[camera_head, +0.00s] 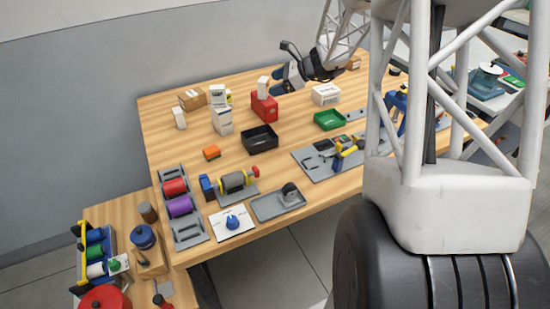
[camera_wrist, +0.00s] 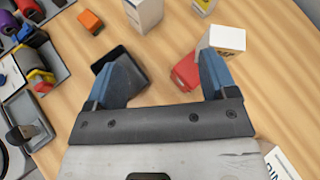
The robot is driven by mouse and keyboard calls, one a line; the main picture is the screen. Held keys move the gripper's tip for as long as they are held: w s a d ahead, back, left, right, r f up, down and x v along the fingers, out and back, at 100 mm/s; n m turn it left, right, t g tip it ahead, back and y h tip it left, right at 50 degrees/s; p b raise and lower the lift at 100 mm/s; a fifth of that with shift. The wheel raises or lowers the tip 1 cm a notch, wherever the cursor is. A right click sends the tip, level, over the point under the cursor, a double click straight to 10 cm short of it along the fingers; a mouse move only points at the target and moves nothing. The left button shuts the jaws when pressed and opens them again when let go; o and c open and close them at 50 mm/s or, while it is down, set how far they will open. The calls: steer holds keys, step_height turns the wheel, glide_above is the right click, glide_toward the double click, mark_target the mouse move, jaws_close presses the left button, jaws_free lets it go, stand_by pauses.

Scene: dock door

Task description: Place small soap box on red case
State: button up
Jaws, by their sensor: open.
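The red case (camera_head: 264,107) stands on the wooden table at the middle back. A small white box (camera_head: 263,84) rests upright on top of it; its label is too small to read, so I cannot tell if it is the soap box. In the wrist view the red case (camera_wrist: 185,71) is partly hidden by my right finger, and the white box (camera_wrist: 222,38) shows just beyond that finger.
White boxes are stacked (camera_head: 222,121) left of the red case, with another small white box (camera_head: 179,118) and a cardboard box (camera_head: 192,99) farther left. A black tray (camera_head: 260,139) lies in front, a green tray (camera_head: 329,120) and a white box (camera_head: 326,94) to the right.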

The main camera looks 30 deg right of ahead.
steer(key=s+a+r+n+g+h, duration=0.2)
steer(key=s+a+r+n, duration=0.25)
steer(key=s+a, duration=0.4)
steer(key=s+a+r+n+g+h, duration=0.1)
steer(key=s+a+r+n+g, duration=0.2)
steer(key=s+a+n, duration=0.45)
steer(key=s+a+n+h, duration=0.1)
steer(key=s+n+h, duration=0.1)
steer(key=s, duration=0.6)
steer(key=s+a+n+h, duration=0.2)
steer(key=s+n, duration=0.3)
steer(key=s, duration=0.4)
steer(key=s+a+r+n+h, duration=0.1)
steer(key=s+n, duration=0.3)
steer(key=s, duration=0.4)
steer(key=shift+s+a+h, duration=0.15)
steer(key=shift+a+h, duration=0.6)
steer(key=shift+h, duration=0.15)
